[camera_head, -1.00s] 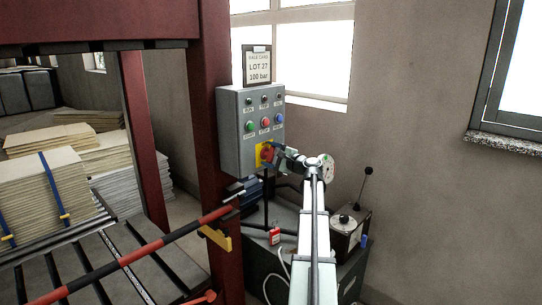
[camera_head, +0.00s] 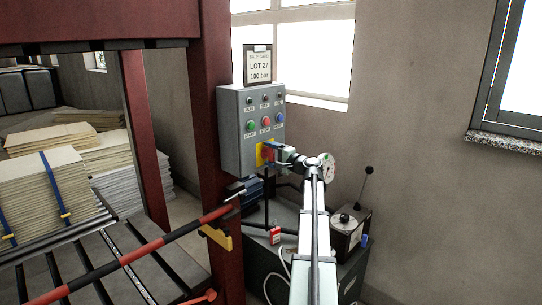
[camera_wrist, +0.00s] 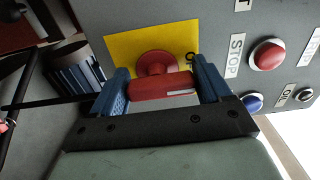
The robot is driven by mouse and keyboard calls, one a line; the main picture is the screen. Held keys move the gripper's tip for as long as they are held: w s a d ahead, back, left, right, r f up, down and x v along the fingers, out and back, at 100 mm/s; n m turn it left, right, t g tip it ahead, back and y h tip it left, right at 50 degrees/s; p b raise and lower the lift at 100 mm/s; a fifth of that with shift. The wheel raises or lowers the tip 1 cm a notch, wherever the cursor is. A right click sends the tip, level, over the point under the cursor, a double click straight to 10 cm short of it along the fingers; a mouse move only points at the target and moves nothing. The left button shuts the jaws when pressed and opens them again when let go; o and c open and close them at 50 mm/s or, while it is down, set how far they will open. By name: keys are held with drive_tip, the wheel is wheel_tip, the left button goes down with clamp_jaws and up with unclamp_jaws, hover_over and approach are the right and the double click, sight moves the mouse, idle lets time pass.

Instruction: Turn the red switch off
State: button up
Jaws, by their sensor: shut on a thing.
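The red switch (camera_wrist: 160,88) is a rotary handle on a yellow plate (camera_wrist: 117,50), with a white line towards one end. It sits low on the grey control box (camera_head: 229,130); in the head view the switch (camera_head: 267,153) is partly hidden by my gripper (camera_head: 279,153). In the wrist view my gripper (camera_wrist: 163,82) has its blue fingers on both ends of the red handle and is shut on it. A round dark mark on the yellow plate shows beside the right finger.
A red STOP button (camera_wrist: 267,55) and a blue button (camera_wrist: 252,102) are close to the right finger. A red and black bar (camera_head: 150,250) crosses at lower left, near a red post (camera_head: 205,100). A pressure gauge (camera_head: 328,167) stands right of the box.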

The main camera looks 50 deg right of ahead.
drive_tip(key=o, duration=1)
drive_tip(key=shift+c, duration=0.2)
drive_tip(key=s, duration=1.3)
drive_tip(key=shift+s, duration=0.4)
